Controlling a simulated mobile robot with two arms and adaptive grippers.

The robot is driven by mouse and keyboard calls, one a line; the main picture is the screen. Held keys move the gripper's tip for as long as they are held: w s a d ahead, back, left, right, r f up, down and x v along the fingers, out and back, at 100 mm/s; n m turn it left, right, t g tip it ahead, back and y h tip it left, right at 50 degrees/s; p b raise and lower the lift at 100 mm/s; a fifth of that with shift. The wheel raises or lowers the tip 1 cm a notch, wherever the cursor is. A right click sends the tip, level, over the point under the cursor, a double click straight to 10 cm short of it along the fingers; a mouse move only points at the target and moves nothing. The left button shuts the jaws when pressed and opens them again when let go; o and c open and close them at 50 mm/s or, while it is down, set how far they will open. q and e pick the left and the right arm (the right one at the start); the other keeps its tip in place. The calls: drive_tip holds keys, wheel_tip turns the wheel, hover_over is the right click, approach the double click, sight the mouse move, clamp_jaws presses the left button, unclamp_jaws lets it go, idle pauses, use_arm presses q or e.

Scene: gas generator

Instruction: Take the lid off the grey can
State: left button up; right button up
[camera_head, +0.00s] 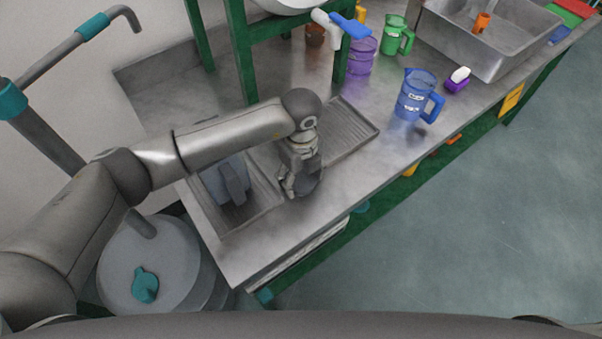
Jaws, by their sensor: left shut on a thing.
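A blue-grey can-like vessel with a handle (226,180) stands on the left ribbed section of the metal counter, partly behind my left arm. My left gripper (293,190) points down to the right of it, apart from it, over the counter. It is shut on a dark grey rounded thing (312,184), mostly hidden by the fingers; I cannot tell whether this is the lid or a can. My right gripper is not in view.
A blue jug (413,96), purple jug (361,55) and green jug (396,37) stand on the counter (385,165). A metal basin (490,35) is at upper right. A large grey drum (165,262) with a teal part stands on the floor at lower left.

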use_arm(q)
drive_tip(key=shift+f, duration=0.1)
drive_tip(key=o, duration=0.9)
drive_tip(key=shift+c, duration=0.2)
